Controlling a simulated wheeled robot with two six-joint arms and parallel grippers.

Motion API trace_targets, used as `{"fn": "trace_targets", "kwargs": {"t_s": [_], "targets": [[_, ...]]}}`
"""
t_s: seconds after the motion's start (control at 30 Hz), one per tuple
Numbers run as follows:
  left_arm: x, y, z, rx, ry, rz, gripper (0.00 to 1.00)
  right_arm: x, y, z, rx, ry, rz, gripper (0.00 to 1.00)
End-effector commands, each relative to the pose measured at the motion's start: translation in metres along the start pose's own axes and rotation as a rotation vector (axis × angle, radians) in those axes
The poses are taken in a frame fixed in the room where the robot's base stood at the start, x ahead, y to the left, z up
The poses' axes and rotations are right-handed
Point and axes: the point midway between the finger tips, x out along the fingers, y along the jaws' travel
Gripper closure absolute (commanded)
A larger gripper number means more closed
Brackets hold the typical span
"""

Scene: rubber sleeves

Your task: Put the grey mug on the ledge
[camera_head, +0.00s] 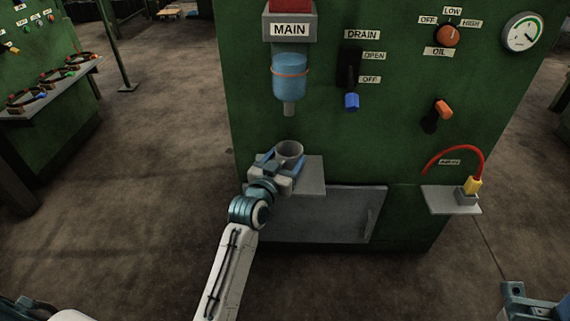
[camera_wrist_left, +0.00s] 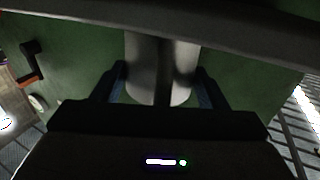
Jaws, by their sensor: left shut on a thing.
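The grey mug (camera_head: 290,149) is upright, with its open rim facing up, in front of the green machine. My left gripper (camera_head: 282,160) is shut on it, with the fingers on either side of its body. The mug also shows between the dark fingers in the left wrist view (camera_wrist_left: 150,75). The grey ledge (camera_head: 312,178) sticks out from the machine front below and right of the mug. The mug overlaps the ledge's back left part in the head view. I cannot tell whether it touches the ledge.
A blue container with a nozzle (camera_head: 290,78) hangs above the mug, under the MAIN label. A black drain lever with a blue tip (camera_head: 351,101) is to its right. A second shelf (camera_head: 440,203) carries a yellow plug with a red cable. The ledge's right part is bare.

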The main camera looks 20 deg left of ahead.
Motion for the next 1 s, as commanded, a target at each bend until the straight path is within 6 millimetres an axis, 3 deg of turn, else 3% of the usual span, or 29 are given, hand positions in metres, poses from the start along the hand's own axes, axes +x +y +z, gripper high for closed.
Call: {"fn": "trace_targets", "kwargs": {"t_s": [0.37,0.4,0.5,0.83,1.0], "targets": [[0.0,0.0,0.007,0.001,0.0,0.0,0.58,0.0,0.0,-0.001,0.0,0.005,0.002,1.0],[0.0,0.0,0.007,0.001,-0.001,0.0,0.29,0.0,0.0,-0.001,0.0,0.006,0.002,1.0],[0.0,0.0,0.007,0.001,-0.001,0.0,0.11,0.001,0.0,-0.002,0.0,0.007,0.003,1.0],[0.0,0.0,0.003,0.001,0.001,0.0,0.11,0.002,0.0,-0.002,-0.001,0.008,0.005,1.0],[-0.02,0.0,0.004,0.001,-0.002,-0.001,0.11,0.005,0.001,-0.001,-0.001,0.006,0.004,1.0]]}}
